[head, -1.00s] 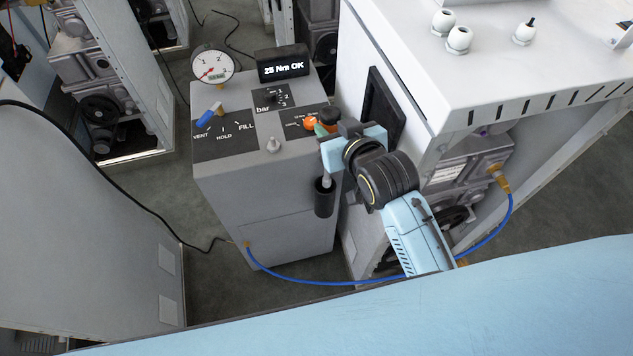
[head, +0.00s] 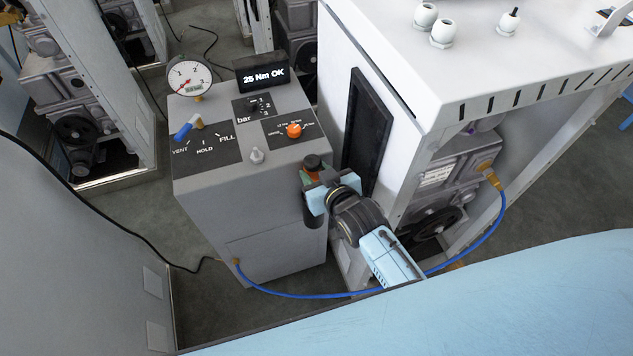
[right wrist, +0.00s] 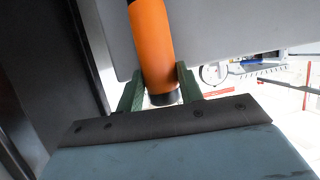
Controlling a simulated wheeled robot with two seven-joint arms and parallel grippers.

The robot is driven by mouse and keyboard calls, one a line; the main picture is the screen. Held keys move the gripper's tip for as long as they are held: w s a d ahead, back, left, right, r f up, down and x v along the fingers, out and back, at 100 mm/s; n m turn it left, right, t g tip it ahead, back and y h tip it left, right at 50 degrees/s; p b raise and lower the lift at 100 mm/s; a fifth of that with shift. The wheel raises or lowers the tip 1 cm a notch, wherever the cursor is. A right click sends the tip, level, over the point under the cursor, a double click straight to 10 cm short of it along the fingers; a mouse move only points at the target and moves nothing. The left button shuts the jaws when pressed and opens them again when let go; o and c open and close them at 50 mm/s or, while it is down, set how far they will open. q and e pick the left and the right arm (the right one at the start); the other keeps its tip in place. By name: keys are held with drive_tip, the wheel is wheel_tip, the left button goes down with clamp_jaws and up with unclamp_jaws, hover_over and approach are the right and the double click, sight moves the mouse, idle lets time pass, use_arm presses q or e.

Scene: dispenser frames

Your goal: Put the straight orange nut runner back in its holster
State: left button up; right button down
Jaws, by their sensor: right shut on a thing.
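The orange nut runner (right wrist: 152,45) is straight, with a black end cap, and stands between my right gripper's green fingers in the right wrist view. In the head view its black cap (head: 312,161) shows above my right gripper (head: 311,177), which is shut on it. The tool looks roughly upright there. The black cup-shaped holster (head: 313,214) is on the side of the grey dispenser cabinet, directly below the gripper. The tool's lower part is hidden, and I cannot tell how deep it sits in the holster. My left gripper is not in view.
The grey dispenser cabinet (head: 245,205) carries a gauge (head: 190,77), a display reading "25 Nm OK" (head: 263,78) and an orange knob (head: 294,130). A white machine with a black side panel (head: 366,132) stands close to the right. A blue hose (head: 330,296) loops below my arm.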

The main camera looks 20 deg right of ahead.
wheel_tip(320, 180, down, 3)
drive_tip(key=shift+b, duration=0.3)
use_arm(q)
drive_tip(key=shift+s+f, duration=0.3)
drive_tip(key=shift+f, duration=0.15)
use_arm(e)
drive_tip(key=c, duration=0.9)
unclamp_jaws()
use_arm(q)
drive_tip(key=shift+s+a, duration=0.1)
use_arm(e)
drive_tip(key=shift+s, duration=0.1)
use_arm(q)
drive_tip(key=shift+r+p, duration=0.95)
drive_tip(key=shift+p, duration=0.05)
use_arm(e)
drive_tip(key=v, duration=1.2)
